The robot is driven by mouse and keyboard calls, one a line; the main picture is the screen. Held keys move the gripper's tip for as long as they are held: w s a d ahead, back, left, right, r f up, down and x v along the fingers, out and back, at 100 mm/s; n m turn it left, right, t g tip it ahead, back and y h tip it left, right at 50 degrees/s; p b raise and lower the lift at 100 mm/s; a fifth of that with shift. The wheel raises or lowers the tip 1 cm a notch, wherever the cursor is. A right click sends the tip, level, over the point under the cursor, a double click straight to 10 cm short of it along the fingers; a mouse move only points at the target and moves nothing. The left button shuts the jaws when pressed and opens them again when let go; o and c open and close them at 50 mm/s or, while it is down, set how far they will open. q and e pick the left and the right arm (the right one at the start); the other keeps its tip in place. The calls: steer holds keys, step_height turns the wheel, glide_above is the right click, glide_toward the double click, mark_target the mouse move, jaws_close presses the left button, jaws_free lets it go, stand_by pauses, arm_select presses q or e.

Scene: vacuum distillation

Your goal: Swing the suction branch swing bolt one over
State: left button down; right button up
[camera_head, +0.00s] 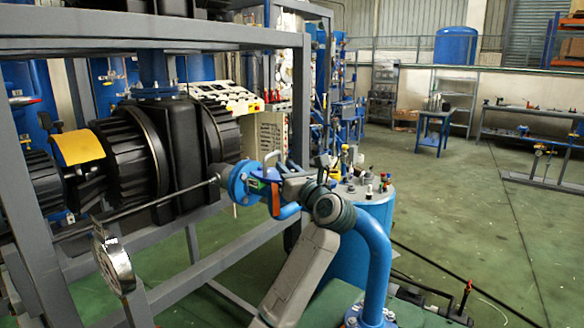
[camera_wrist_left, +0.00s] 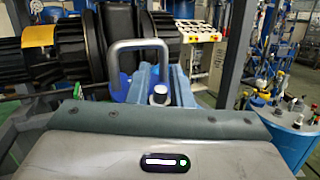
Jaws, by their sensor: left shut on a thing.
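The blue suction branch flange (camera_head: 238,183) stands in the middle of the head view, at the end of the blue pipework beside the black pump. My left gripper (camera_head: 268,180) reaches it from the right and is shut on a small part at the joint, which appears to be swing bolt one. The gripper mostly hides that part. My right gripper is not in view.
A ribbed black pump (camera_head: 130,160) sits in a grey frame (camera_head: 170,45) on the left. A round gauge (camera_head: 116,268) hangs low in front. A curved blue pipe (camera_head: 379,265) and a blue drum (camera_head: 348,258) stand close right of the arm. Open green floor lies further right.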

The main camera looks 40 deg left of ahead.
arm_select(q)
steer(key=shift+a+n+g+h, duration=0.3)
steer(key=shift+a+n+h, duration=0.25)
steer(key=shift+h, duration=0.35)
steer(key=shift+a+f+h+b, duration=0.15)
steer(key=shift+h+b, duration=0.15)
steer(key=c, duration=1.6)
jaws_free()
steer(key=shift+c, duration=0.2)
steer(key=shift+o, duration=0.5)
steer(key=shift+s, duration=0.1)
